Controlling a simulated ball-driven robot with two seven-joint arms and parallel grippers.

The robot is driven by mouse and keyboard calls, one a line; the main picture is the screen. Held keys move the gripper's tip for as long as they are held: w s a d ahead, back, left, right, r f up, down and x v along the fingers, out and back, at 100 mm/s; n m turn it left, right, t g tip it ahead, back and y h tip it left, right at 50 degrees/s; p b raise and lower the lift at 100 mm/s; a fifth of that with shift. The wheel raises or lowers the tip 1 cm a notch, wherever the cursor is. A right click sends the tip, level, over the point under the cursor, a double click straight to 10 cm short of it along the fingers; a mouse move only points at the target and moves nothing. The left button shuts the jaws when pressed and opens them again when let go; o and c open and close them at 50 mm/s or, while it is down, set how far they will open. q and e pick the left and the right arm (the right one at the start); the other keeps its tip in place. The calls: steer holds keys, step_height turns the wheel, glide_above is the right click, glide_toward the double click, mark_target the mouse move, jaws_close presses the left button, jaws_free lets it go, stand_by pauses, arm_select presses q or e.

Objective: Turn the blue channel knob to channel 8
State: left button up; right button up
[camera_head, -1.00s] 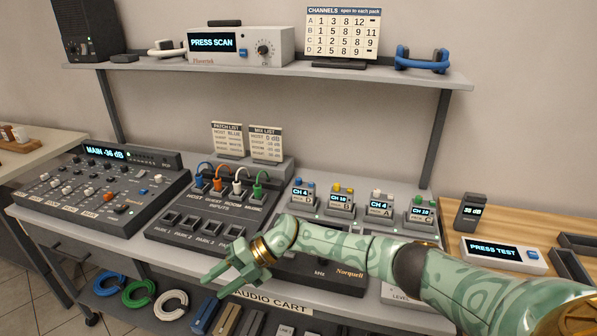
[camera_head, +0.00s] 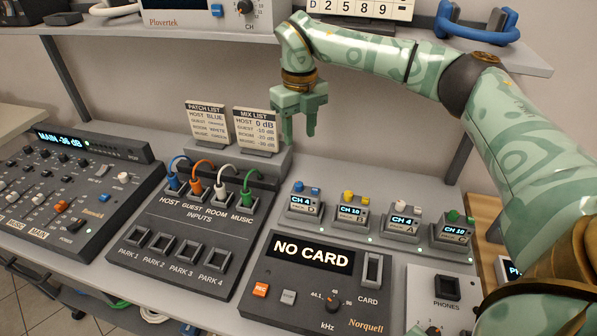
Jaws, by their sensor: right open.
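The blue channel knob (camera_head: 299,186) sits on top of the leftmost pack (camera_head: 304,210), marked D, whose display reads CH 4. My right gripper (camera_head: 299,137) is open and empty, with its fingers pointing down. In the picture it is above the blue knob and apart from it, in front of the wall. The channels board (camera_head: 360,8) is cut off at the top, with only part of its bottom row showing. My left gripper is out of view.
Packs with yellow, white and green knobs (camera_head: 454,216) stand in a row to the right. A recorder reading NO CARD (camera_head: 262,292) is in front. The patch box (camera_head: 150,222) with coloured cables is to the left. The upper shelf (camera_head: 110,27) overhangs behind.

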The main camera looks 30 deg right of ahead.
mark_target(299, 184)
step_height(299, 184, down, 14)
steer(key=b, duration=0.3)
steer(key=shift+s+a+r+b, duration=0.1)
steer(key=shift+r+b, duration=0.05)
steer(key=shift+b, duration=0.2)
steer(key=shift+f, duration=0.7)
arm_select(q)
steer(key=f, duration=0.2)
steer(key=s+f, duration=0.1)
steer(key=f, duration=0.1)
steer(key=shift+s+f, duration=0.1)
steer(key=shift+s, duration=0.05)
arm_select(e)
jaws_close()
